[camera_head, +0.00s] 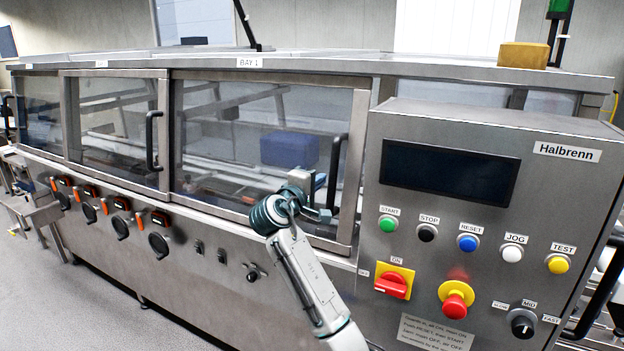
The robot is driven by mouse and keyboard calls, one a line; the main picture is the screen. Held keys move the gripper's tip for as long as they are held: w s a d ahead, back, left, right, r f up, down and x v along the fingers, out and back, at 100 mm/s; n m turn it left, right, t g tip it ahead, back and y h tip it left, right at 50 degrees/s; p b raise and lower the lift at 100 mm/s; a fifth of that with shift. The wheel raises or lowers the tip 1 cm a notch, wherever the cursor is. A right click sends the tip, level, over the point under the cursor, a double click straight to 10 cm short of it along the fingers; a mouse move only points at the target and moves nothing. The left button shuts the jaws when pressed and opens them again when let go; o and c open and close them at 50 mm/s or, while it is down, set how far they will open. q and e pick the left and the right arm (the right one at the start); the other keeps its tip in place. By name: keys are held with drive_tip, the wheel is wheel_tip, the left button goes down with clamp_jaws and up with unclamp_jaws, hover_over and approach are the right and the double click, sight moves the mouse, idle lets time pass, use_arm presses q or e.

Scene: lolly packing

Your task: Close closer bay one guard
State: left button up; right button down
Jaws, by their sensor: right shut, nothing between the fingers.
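The bay one guard (225,125) is a clear panel in a steel frame under the label BAY 1 (250,62). It stands upright in the machine's front and appears to lie flush with it; I cannot tell whether it is fully closed. Its black vertical handle (338,165) is near its right edge. My right gripper (322,188) is shut and empty, in front of the guard's lower right part beside the handle's lower end. The wrist and fingertips overlap, so I cannot tell whether they touch the handle. My left gripper is not in view.
A control panel (450,245) with buttons, a red switch and a red stop knob stands close to the right of my arm. More guarded bays (118,120) run off to the left. A blue box (289,149) shows behind the guard. Grey floor (120,315) is clear at lower left.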

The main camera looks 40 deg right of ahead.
drive_tip(key=s, duration=0.1)
drive_tip(key=s+d+p, duration=0.1)
drive_tip(key=s, duration=0.1)
drive_tip(key=s+d, duration=0.1)
drive_tip(key=shift+s+f, duration=0.1)
drive_tip(key=shift+s, duration=0.2)
idle(0.4)
